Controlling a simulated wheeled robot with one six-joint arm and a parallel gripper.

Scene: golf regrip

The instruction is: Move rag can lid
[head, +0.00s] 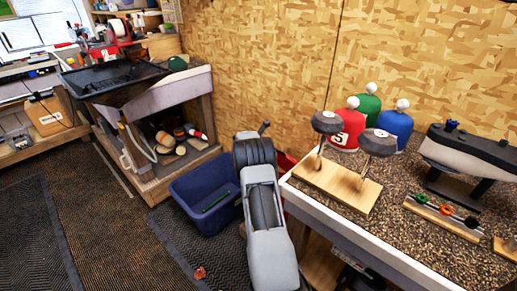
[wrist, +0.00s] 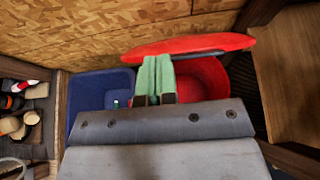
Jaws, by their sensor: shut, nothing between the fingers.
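The red rag can (wrist: 203,84) stands right of centre in the wrist view, its mouth partly uncovered. Its red lid (wrist: 200,44) is raised above the mouth and seen nearly edge-on, with a dark strip along its underside. My gripper (wrist: 157,58) is shut and empty, its pale green fingers together. The fingertips are at the lid's near lower edge, at the left of the can's mouth; I cannot tell whether they touch it. In the head view only a bit of red (head: 284,161) shows behind my arm, and my gripper is hidden.
A blue bin (head: 187,196) stands left of the can; it also shows in the wrist view (wrist: 86,96). A workbench (head: 440,244) with club heads and headcovers is at right. The wooden wall (head: 262,60) is close behind. Dark mats cover the floor at left.

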